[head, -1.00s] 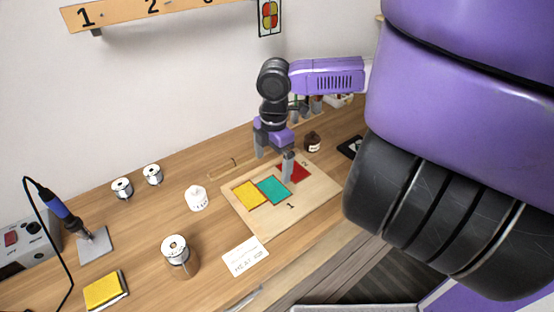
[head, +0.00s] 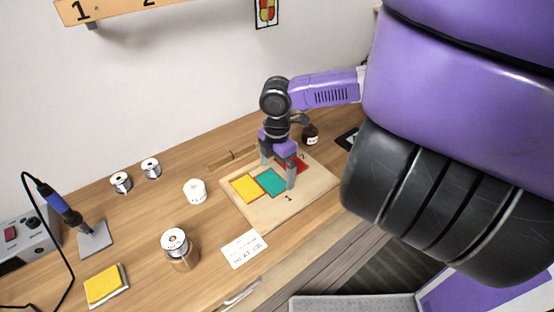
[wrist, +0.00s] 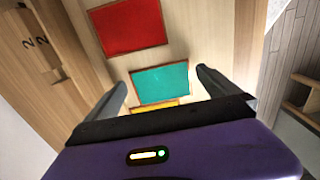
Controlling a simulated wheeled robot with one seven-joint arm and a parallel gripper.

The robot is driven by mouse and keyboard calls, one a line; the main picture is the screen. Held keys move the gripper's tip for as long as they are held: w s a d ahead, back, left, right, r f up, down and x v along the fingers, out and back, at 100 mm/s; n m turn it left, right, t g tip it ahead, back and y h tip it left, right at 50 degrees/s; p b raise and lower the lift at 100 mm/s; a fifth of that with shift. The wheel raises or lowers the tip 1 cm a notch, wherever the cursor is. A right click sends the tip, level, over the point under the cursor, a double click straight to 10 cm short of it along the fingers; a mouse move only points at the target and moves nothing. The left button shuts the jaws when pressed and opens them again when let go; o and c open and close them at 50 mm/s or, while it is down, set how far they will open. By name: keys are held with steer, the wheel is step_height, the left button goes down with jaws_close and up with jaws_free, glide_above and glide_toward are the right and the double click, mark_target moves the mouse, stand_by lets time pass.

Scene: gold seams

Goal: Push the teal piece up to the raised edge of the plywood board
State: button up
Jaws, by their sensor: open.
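The plywood board (head: 310,193) lies flat on the workbench. The teal piece (head: 270,181) lies on it between the yellow piece (head: 245,188) and the red piece (head: 294,165). I cannot clearly make out which side of the board is raised. My gripper (head: 278,174) is open and low over the board, its fingers astride the area by the teal and red pieces. In the wrist view the teal piece (wrist: 160,83) shows between the finger ends, with a gap at both sides. The red piece (wrist: 128,26) is beyond it, and the yellow piece (wrist: 158,108) is partly hidden by my gripper.
A dark jar (head: 310,135) stands behind the board. A white pot (head: 195,190), a metal tin (head: 178,250) and a white card (head: 244,249) are to its left and front. A soldering iron (head: 62,210) is at far left. The board's front right is clear.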

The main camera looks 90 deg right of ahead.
mark_target(271, 173)
steer(key=shift+f, duration=0.8)
steer(key=c, duration=1.1)
steer(key=shift+w+d, duration=0.7)
steer(key=shift+w+d+r, duration=0.1)
steer(key=shift+w+d, duration=0.1)
steer(key=shift+d, duration=0.2)
steer(key=o, duration=1.1)
step_height(271, 173, up, 6)
steer(key=shift+s+a+r, duration=0.15)
steer(key=shift+r, duration=0.05)
steer(key=shift+s+a+r, duration=0.15)
steer(key=shift+a+r, duration=0.05)
steer(key=shift+r, duration=0.5)
